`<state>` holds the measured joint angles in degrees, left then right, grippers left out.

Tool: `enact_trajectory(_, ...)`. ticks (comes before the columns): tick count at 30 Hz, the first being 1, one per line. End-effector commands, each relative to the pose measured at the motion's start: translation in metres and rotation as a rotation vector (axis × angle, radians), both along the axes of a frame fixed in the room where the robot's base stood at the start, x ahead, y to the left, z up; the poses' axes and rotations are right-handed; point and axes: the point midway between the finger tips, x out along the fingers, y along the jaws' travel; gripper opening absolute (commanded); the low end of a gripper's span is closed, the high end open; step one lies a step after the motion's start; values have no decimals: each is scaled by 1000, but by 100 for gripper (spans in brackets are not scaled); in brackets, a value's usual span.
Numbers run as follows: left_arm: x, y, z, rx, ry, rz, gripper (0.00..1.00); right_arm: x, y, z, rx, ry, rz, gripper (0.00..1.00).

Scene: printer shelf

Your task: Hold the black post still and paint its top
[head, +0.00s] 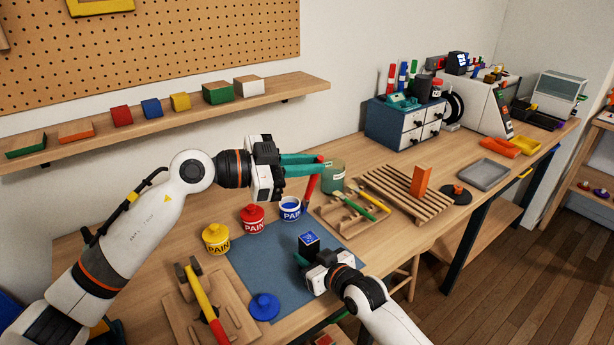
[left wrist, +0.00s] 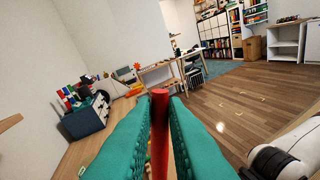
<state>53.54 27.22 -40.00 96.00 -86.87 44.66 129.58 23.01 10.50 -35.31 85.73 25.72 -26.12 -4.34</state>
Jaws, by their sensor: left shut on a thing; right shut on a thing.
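My left gripper (head: 318,167) is shut on the red handle of a paintbrush (head: 312,187). The brush hangs nearly upright, its dark lower end just right of the open blue paint can (head: 291,212); I cannot tell how high it is above the table. In the left wrist view the red handle (left wrist: 160,130) stands between the green fingers. The black post (head: 309,245) stands upright near the right part of the blue-grey mat (head: 262,262), and its top face shows blue. My right gripper (head: 302,262) is shut on the post low down, its fingers partly hidden.
Red (head: 253,220) and yellow (head: 216,238) paint cans stand left of the blue can. A blue lid (head: 264,306) lies at the mat's front. A hammer (head: 205,305) lies on a wooden board at left. A tool tray (head: 352,212), green can (head: 333,178) and slatted rack (head: 400,195) stand at right.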

Motion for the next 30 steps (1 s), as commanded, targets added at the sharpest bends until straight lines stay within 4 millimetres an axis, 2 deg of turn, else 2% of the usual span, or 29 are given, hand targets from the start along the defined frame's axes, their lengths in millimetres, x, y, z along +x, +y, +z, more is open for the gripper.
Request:
enact_trajectory(8, 0, 0, 21, 1, -1, -1, 0, 0, 0, 0, -1, 1, 0, 9)
enact_trajectory(23, 0, 0, 22, 0, 0, 0, 0, 0, 0, 0, -1, 1, 0, 9)
enact_trajectory(24, 0, 0, 22, 0, 0, 0, 0, 0, 0, 0, -1, 1, 0, 37)
enact_trajectory(28, 0, 0, 22, 0, 0, 0, 0, 0, 0, 0, -1, 1, 0, 58)
enact_trajectory(30, 0, 0, 22, 0, 0, 0, 0, 0, 0, 0, 0, 0, 0, 58)
